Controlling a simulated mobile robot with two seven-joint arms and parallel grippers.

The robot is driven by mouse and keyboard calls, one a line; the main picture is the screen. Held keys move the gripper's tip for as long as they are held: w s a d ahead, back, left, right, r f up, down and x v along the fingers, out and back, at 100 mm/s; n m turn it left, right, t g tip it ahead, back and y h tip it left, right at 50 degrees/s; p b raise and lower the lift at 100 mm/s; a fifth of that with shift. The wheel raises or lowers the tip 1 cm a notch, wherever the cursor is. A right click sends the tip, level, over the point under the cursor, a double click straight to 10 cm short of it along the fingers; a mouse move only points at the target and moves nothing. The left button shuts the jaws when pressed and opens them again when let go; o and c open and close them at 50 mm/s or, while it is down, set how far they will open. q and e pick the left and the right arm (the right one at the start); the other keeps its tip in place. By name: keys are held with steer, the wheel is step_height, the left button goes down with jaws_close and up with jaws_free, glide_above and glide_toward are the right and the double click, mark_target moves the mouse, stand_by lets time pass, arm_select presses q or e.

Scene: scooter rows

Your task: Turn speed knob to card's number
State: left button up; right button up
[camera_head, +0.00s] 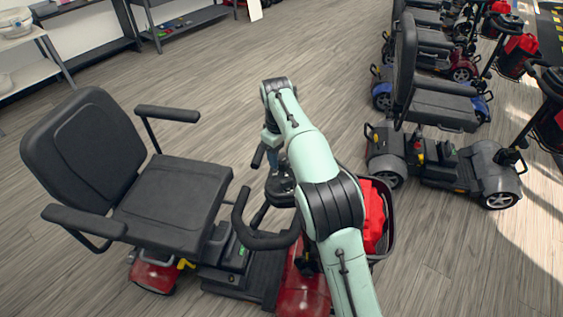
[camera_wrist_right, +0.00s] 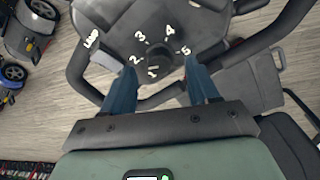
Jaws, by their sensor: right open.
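The speed knob (camera_wrist_right: 158,54) is a dark round knob on the scooter's dark console (camera_wrist_right: 125,25), with white numerals 1 to 5 around it. Which numeral it points to I cannot tell. My right gripper (camera_wrist_right: 161,70) is open, its two blue fingers on either side of the knob's near edge; contact cannot be told. In the head view my right gripper (camera_head: 272,165) is over the tiller of the red scooter (camera_head: 303,290), and the knob is hidden there. No card with a readable number shows in either view. My left gripper is out of view.
The scooter's black seat (camera_head: 175,195) is left of the tiller, and handlebars (camera_head: 265,240) curve around the console. A red bag (camera_head: 373,215) sits in the front basket. Other scooters (camera_head: 440,165) stand at right. Shelves (camera_head: 85,45) line the back left, with open floor between.

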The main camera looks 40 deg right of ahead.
steer(key=shift+f, duration=1.15)
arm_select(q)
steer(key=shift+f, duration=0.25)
arm_select(e)
steer(key=c, duration=1)
steer(key=shift+d+r+n+p, duration=0.1)
steer(key=shift+r+n+p, duration=0.05)
steer(key=shift+n+p, duration=0.4)
steer(key=shift+c, duration=0.2)
steer(key=n+p, duration=0.4)
steer(key=n+y+p, duration=0.1)
steer(key=n+p, duration=0.2)
steer(key=n, duration=0.1)
steer(key=shift+w+r+g+p, duration=0.1)
steer(key=shift+w+g+p, duration=0.1)
steer(key=shift+g+p, duration=0.15)
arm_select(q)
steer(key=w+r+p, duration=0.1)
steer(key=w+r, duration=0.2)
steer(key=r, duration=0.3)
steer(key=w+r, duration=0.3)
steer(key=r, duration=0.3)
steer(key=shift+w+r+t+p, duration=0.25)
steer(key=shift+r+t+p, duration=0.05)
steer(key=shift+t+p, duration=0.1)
arm_select(e)
steer(key=shift+n, duration=1.45)
